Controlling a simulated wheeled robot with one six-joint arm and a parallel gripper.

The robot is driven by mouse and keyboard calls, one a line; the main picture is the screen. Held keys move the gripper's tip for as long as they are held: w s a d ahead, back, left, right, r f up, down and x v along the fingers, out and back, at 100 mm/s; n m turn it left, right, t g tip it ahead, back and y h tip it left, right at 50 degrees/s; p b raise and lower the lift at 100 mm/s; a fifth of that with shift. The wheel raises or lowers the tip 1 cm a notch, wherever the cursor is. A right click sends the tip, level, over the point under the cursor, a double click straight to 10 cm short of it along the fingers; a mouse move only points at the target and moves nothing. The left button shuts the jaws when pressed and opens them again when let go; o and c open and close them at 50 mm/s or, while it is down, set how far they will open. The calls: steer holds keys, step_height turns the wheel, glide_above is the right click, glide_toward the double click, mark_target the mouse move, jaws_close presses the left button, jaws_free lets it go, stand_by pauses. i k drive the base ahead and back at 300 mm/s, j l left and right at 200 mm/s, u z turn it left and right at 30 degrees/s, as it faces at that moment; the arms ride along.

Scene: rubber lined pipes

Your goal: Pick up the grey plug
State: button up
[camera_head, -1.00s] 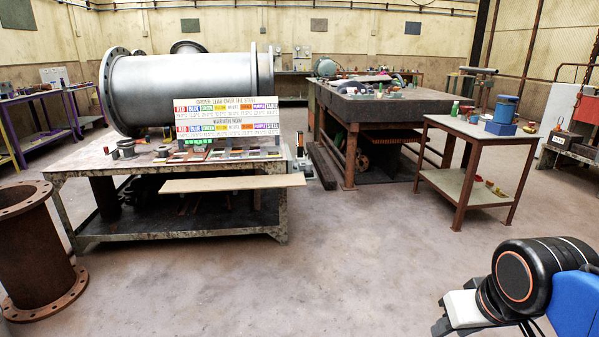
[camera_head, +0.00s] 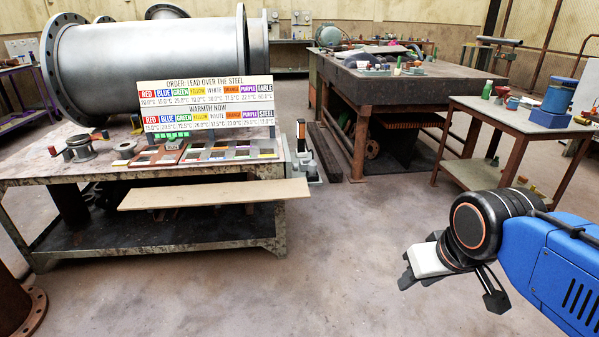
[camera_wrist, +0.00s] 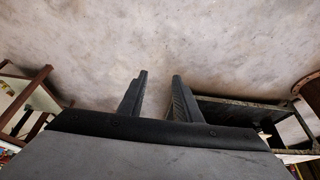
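I cannot make out a grey plug for certain in either view. A grey flanged fitting (camera_head: 79,149) stands on the left part of the near bench (camera_head: 40,168), too small to identify surely. My gripper (camera_head: 452,290) hangs over bare floor at the lower right of the head view, well apart from the benches. In the wrist view my gripper (camera_wrist: 160,77) shows two dark fingers apart, with only floor between them. It is open and empty.
A sign board (camera_head: 206,105) and coloured tiles stand on the near bench, and a plank (camera_head: 215,194) juts from its front. A large steel pipe (camera_head: 150,65) lies behind. A side table (camera_head: 480,120) holds a blue canister (camera_head: 560,95). The floor between is clear.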

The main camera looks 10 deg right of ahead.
mark_target(312, 165)
steer(key=i+j, duration=0.45)
steer(key=i, duration=0.15)
steer(key=i+j, duration=0.4)
steer(key=i, duration=0.2)
steer(key=i+j, duration=0.45)
steer(key=i, duration=0.15)
steer(key=l+z, duration=0.05)
